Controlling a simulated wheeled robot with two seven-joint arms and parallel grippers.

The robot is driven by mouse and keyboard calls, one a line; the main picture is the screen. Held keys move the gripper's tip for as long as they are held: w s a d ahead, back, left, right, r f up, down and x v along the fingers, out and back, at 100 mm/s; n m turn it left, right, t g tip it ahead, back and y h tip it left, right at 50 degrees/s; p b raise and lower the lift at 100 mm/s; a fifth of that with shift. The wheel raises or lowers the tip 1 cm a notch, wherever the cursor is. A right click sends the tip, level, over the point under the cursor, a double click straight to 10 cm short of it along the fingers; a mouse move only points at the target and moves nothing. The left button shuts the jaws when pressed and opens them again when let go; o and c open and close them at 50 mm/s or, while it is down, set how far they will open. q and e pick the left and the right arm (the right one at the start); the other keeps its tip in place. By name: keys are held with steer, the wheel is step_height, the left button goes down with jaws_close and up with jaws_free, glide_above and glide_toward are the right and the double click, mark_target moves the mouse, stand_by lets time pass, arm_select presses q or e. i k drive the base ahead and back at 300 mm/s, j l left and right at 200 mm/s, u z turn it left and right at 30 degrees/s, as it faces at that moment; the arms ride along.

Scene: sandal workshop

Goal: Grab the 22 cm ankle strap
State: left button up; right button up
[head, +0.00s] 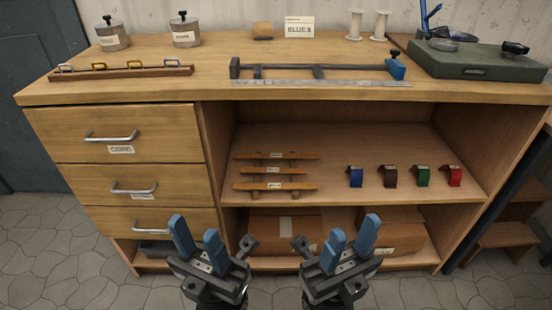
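Three long tan strips, possibly the straps, lie across a dark rack on the open middle shelf: a back strip (295,155), a middle strip (250,170) and a front strip (247,186). Each carries a small white label too small to read, so I cannot tell which is 22 cm. My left gripper (196,236) is open and empty, low in front of the drawers, left of the strips. My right gripper (350,238) is open and empty, in front of the lower shelf, right of and below the strips.
Blue (355,177), brown (390,177), green (422,176) and red (454,176) pieces stand right of the strips. The shelf board (340,196) and the benchtop (215,88) bound the opening. Cardboard boxes (397,239) fill the lower shelf. A clamp bar and ruler (320,82) lie above.

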mark_target(243, 170)
steer(key=l+u, duration=0.75)
steer(key=l, duration=0.2)
steer(key=l+u, duration=0.4)
steer(key=l, duration=0.1)
